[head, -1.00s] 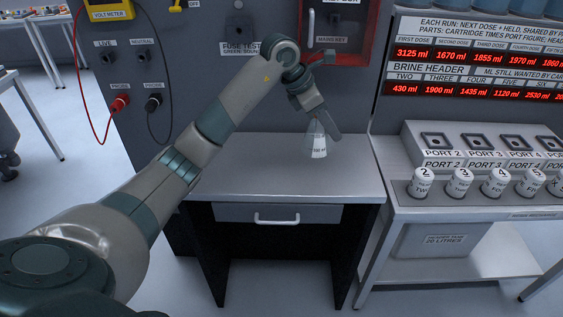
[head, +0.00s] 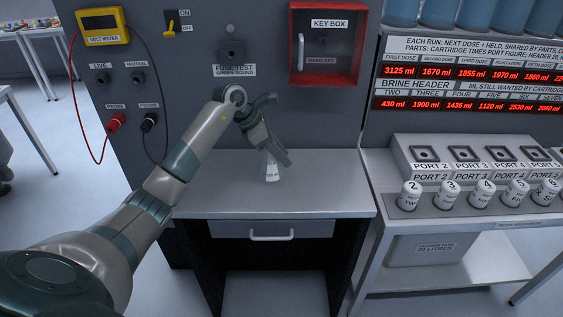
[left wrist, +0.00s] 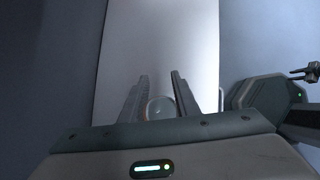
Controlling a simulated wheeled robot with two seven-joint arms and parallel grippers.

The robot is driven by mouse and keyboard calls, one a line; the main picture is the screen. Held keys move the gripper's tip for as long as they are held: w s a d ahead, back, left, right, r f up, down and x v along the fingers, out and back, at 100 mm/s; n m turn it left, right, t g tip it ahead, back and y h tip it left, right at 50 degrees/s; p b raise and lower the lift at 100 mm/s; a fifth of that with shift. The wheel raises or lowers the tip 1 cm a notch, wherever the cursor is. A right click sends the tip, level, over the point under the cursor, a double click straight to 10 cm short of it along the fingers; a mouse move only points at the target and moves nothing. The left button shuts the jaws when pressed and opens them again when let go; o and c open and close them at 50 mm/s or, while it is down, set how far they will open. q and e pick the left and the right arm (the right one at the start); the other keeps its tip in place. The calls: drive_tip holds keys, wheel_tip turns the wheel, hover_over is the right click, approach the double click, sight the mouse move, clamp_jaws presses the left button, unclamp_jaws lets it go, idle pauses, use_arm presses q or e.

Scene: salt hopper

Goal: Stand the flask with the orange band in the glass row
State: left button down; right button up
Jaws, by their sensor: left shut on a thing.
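A small clear conical flask with a white label (head: 271,172) is in the jaws of my left gripper (head: 273,157), over the back middle of the grey bench top. It looks close to upright. I cannot tell whether its base touches the bench. In the left wrist view the round top of the flask (left wrist: 160,107) shows between the two fingers of the left gripper (left wrist: 159,82). No glass row can be made out in these views.
The bench (head: 320,190) is otherwise bare. Behind it a panel carries a red key box (head: 327,82), a yellow volt meter (head: 102,27) and a switch. At right, a second table holds a port block (head: 470,161) and several numbered white cartridges (head: 447,195).

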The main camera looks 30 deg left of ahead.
use_arm(q)
drive_tip(key=shift+f+p, duration=0.4)
drive_tip(key=shift+f, duration=0.15)
wheel_tip(320, 180, down, 2)
drive_tip(key=shift+p, duration=0.55)
drive_tip(key=shift+f, duration=0.45)
drive_tip(key=shift+f, duration=0.2)
drive_tip(key=c, duration=1.4)
unclamp_jaws()
drive_tip(key=shift+r, duration=0.1)
drive_tip(key=shift+o, duration=0.2)
